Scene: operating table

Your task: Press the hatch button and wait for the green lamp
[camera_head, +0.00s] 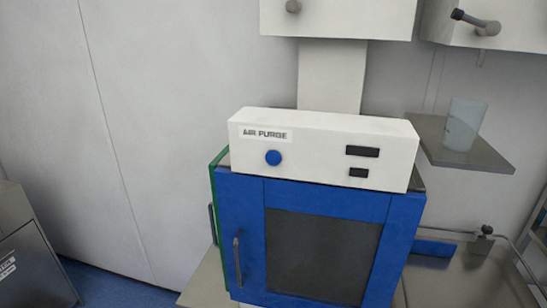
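A white control box (325,150) labelled "AIR PURGE" sits on top of a blue hatch (240,208) in the head view. A round blue button (273,158) is on the left of its front face. Two small dark panels (362,151) are on the right of that face, and I see no green light on them. The hatch door is shut, with a dark window (322,255) and a vertical handle (237,262) on its left. Neither of my grippers is in view.
A shelf (430,131) at the right holds a translucent cup (464,124). A metal counter (470,285) with a rail is at lower right. A grey metal cabinet (35,265) stands at lower left. White cabinets (340,18) hang above. The space left of the hatch is clear.

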